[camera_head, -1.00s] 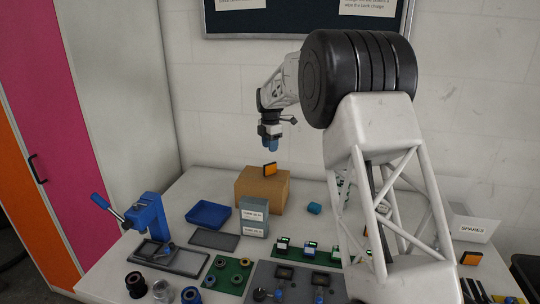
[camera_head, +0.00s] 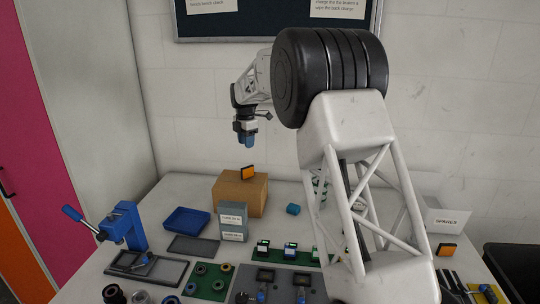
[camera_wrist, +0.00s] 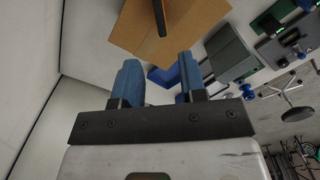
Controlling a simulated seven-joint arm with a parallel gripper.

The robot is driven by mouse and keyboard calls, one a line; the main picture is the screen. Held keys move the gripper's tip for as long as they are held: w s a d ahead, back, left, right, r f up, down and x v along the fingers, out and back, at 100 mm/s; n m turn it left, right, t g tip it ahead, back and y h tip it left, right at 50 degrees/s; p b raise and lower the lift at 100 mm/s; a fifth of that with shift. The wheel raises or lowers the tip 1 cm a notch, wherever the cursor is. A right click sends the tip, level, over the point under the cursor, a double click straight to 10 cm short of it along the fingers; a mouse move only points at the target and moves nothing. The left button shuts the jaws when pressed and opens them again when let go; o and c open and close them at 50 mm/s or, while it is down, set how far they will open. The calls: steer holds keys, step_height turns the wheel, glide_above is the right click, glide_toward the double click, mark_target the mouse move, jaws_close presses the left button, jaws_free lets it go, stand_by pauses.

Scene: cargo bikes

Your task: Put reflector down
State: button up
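An orange reflector with a dark edge (camera_head: 247,172) stands on edge on top of a cardboard box (camera_head: 226,194). In the wrist view, the reflector (camera_wrist: 160,16) shows edge-on at the top, over the cardboard box (camera_wrist: 190,30). My gripper (camera_head: 245,142) hangs above the reflector with a visible gap between them. In the wrist view, the two blue fingers of my gripper (camera_wrist: 160,80) are spread apart with nothing between them. A second orange piece (camera_head: 446,250) lies at the right of the table.
A blue press (camera_head: 122,224) stands at left, and a box labelled spares (camera_head: 441,222) at right.

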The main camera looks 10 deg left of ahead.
steer(key=s+d+r+m, duration=0.4)
steer(key=s+d+r, duration=0.1)
steer(key=s+d, duration=0.4)
steer(key=s+d+r+m+t, duration=0.1)
steer(key=s+d+r+m, duration=0.35)
steer(key=s+d, duration=0.45)
steer(key=s+d+r+m, duration=0.4)
steer(key=s+d+m, duration=0.1)
steer(key=s+d, duration=0.45)
steer(key=s+d+f+m, duration=0.3)
steer(key=s+d+m, duration=0.1)
steer(key=s, duration=0.8)
steer(key=s+d+f+m+t, duration=0.1)
steer(key=s+d+f+m, duration=0.3)
steer(key=s, duration=0.8)
steer(key=s+d+f+m, duration=0.3)
steer(key=s+d+m, duration=0.2)
steer(key=s, duration=0.7)
steer(key=shift+s+d+f+m+t, duration=0.3)
steer(key=shift+d+m, duration=0.05)
steer(key=shift+d, duration=0.7)
steer(key=shift+o, duration=0.5)
